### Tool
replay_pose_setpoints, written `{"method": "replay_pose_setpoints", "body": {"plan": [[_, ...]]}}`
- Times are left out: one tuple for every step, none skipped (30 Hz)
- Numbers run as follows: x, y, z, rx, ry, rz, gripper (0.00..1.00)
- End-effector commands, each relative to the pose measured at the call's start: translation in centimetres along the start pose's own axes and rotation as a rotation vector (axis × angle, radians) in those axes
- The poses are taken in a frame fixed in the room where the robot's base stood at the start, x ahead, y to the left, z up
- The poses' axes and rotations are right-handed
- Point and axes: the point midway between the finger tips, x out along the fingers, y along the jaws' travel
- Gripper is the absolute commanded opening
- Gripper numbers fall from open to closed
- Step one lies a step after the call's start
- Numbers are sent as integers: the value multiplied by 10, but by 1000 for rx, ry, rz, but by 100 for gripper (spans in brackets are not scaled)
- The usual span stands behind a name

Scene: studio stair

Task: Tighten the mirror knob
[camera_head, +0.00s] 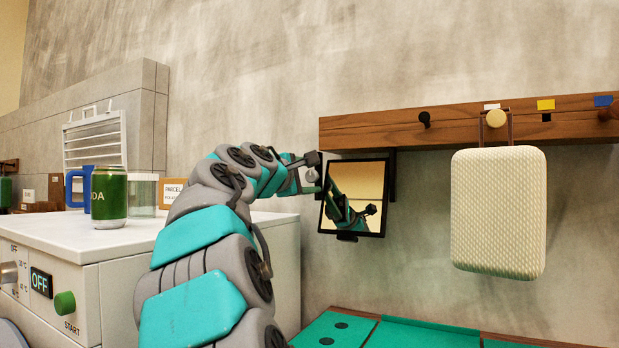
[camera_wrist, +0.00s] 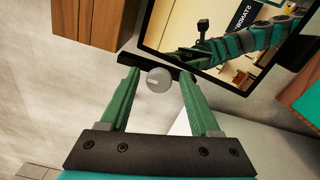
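The mirror (camera_head: 361,190) has a black frame and hangs under the wooden rail, slightly tilted, reflecting my arm. Its knob (camera_wrist: 158,80) is a small grey round knob with a pale mark, at the mirror's edge in the wrist view. In the head view the knob (camera_head: 311,175) shows at the mirror's left side, partly hidden by my gripper. My gripper (camera_wrist: 158,77) is open, with one green finger on either side of the knob and a visible gap to each. In the head view my gripper (camera_head: 309,170) is beside the mirror's left edge.
The wooden rail (camera_head: 460,120) runs along the wall with pegs and coloured tags. A cream ribbed case (camera_head: 498,212) hangs right of the mirror. A white appliance (camera_head: 125,245) at left carries a green can (camera_head: 109,194) and blue mug (camera_head: 77,187). Teal panels (camera_head: 420,334) lie below.

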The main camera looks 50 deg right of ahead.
Motion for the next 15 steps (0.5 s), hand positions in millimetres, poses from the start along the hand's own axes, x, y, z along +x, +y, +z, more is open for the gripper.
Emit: {"method": "replay_pose_setpoints", "body": {"plan": [[0,0,0,0,0,0,69],[0,0,0,0,0,0,69],[0,0,0,0,0,0,69],[0,0,0,0,0,1,69],[0,0,0,0,0,1,69],[0,0,0,0,0,1,69],[0,0,0,-1,0,1,69],[0,0,0,-1,0,1,69],[-1,0,0,-1,0,1,69],[-2,0,0,-1,0,1,69],[-3,1,0,-1,0,1,69],[-5,1,0,-1,0,2,69],[-7,1,0,-1,0,2,69],[-9,1,0,-1,0,2,69],[-13,1,0,-1,0,2,69]]}}
